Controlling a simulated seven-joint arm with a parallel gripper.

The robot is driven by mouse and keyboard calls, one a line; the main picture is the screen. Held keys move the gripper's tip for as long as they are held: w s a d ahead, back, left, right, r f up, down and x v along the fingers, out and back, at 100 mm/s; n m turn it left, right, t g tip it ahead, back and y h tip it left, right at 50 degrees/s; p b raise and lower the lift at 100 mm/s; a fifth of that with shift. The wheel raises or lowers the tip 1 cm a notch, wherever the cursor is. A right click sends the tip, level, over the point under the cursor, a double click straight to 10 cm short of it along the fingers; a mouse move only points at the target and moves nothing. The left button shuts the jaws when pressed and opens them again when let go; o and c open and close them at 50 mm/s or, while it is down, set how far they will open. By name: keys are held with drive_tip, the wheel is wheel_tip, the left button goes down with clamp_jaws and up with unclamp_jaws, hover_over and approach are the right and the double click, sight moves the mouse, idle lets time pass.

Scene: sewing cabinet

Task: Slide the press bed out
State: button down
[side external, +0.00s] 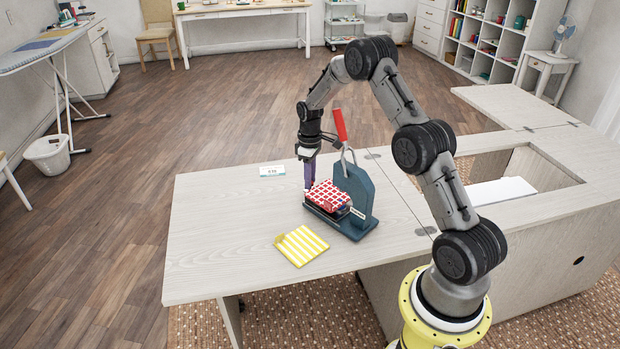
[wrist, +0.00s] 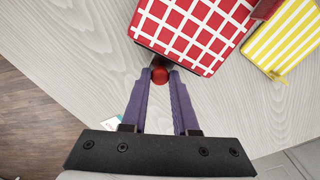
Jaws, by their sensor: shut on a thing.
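The press (side external: 356,195) is a dark blue-grey stand with a raised red lever (side external: 340,126), on the cabinet top. Its low bed (side external: 325,214) carries a red-and-white checked pad (side external: 328,195), which also shows in the wrist view (wrist: 195,30). A red ball knob (wrist: 160,72) sits at the near edge of the pad in the wrist view. My gripper (side external: 309,186) points down at the pad's left end. In the wrist view its purple fingers (wrist: 160,78) are shut on the knob, one on each side. The bed's rails are hidden under the pad.
A yellow-and-white striped cloth (side external: 301,245) lies in front of the press. A small white card (side external: 272,171) lies behind and to the left. The pale wood top (side external: 215,245) is clear on the left. An open well (side external: 500,182) is at right.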

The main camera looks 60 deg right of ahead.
drive_tip(key=shift+w+r, duration=0.1)
drive_tip(key=shift+w, duration=0.05)
drive_tip(key=shift+w+d, duration=0.4)
drive_tip(key=shift+w, duration=1)
drive_tip(key=shift+w+d, duration=0.35)
drive_tip(key=shift+w, duration=1.1)
drive_tip(key=shift+w+d, duration=0.4)
drive_tip(key=shift+w, duration=1.1)
drive_tip(key=c, duration=0.7)
unclamp_jaws()
wheel_tip(320, 180, up, 14)
drive_tip(key=shift+f, duration=0.1)
